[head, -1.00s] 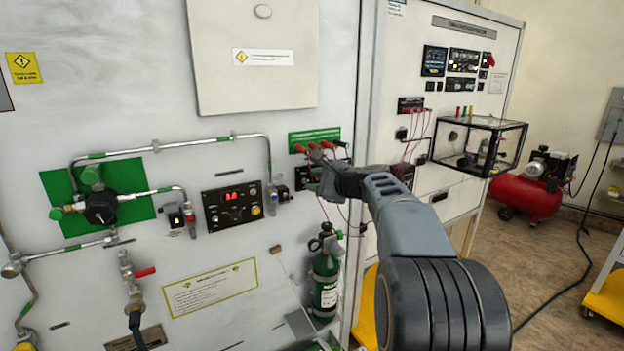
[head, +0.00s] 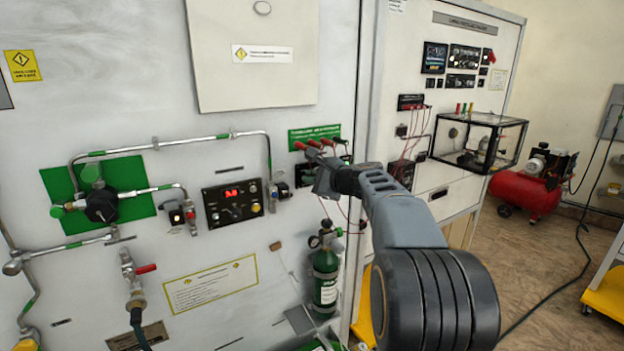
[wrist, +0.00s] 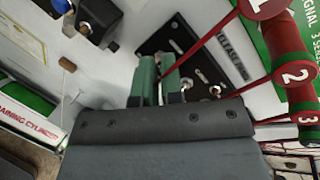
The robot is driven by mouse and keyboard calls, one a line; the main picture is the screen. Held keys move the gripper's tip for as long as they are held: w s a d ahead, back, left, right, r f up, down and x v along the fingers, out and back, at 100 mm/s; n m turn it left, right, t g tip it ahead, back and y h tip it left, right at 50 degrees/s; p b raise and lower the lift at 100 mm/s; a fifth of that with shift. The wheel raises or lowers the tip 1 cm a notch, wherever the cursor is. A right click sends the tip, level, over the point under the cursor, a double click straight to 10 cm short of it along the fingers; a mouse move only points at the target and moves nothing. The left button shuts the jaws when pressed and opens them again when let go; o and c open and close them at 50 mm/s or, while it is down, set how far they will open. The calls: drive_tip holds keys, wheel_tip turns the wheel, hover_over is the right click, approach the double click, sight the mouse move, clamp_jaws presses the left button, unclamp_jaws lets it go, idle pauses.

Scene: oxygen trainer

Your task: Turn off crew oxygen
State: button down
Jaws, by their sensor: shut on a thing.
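My gripper (head: 322,180) is at a small black switch panel under the green sign, at the right edge of the white board. In the wrist view its two green fingers (wrist: 157,72) are close together against the black switch panel (wrist: 195,65). They are shut on what seems to be a toggle switch, which the fingers mostly hide. Other small metal levers show on this panel beside the fingers. In the head view the arm and gripper cover much of the panel.
Red numbered plugs (head: 313,144) with red leads hang close to the gripper; they also loom at right in the wrist view (wrist: 290,75). A green cylinder (head: 326,275) stands below. A control box with red display (head: 233,203) and green-marked pipes (head: 170,146) are left.

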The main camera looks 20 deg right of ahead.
drive_tip(key=shift+f, duration=0.1)
drive_tip(key=f+t+b, duration=0.1)
drive_tip(key=f+b, duration=0.1)
drive_tip(key=b, duration=0.6)
drive_tip(key=shift+s+t+y, duration=0.1)
drive_tip(key=shift+t+y, duration=0.2)
drive_tip(key=t+b, duration=0.2)
drive_tip(key=b, duration=0.5)
drive_tip(key=f+n+t+y+b, duration=0.1)
drive_tip(key=b, duration=0.6)
drive_tip(key=shift+f+n+t, duration=0.1)
drive_tip(key=shift+n+t, duration=0.2)
drive_tip(key=shift+t, duration=0.1)
drive_tip(key=t+y+b, duration=0.1)
drive_tip(key=b, duration=0.3)
drive_tip(key=n+t+y+b, duration=0.1)
drive_tip(key=b, duration=0.3)
drive_tip(key=shift+w+f+n+t+b, duration=0.2)
drive_tip(key=shift+n+t+b, duration=0.1)
drive_tip(key=shift+t+b, duration=0.1)
drive_tip(key=shift+r+y+b, duration=0.25)
drive_tip(key=shift+y+b, duration=0.15)
drive_tip(key=shift+y, duration=0.1)
